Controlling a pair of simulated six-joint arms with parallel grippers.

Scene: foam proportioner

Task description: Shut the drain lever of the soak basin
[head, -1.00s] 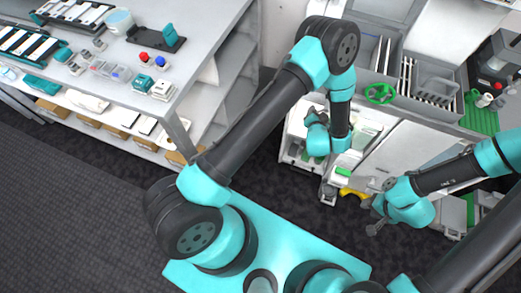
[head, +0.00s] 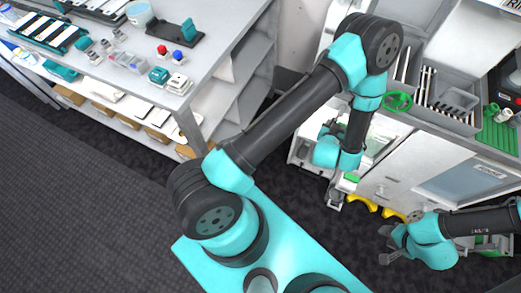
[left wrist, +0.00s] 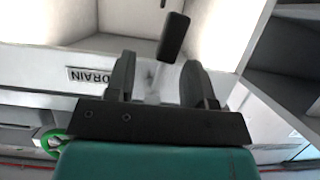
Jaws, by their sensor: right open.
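A black lever handle (left wrist: 174,37) stands slightly tilted at the front edge of a pale basin (left wrist: 120,20) in the left wrist view. My right gripper (head: 390,244) is open and empty, low in front of the cabinet.
A green handwheel (head: 397,101) is at the bench edge right of my left arm; green also shows in the left wrist view (left wrist: 52,143). A grey tray (head: 450,85) is behind it. Yellow parts (head: 365,205) lie low near the right gripper. A shelf unit (head: 200,85) stands left.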

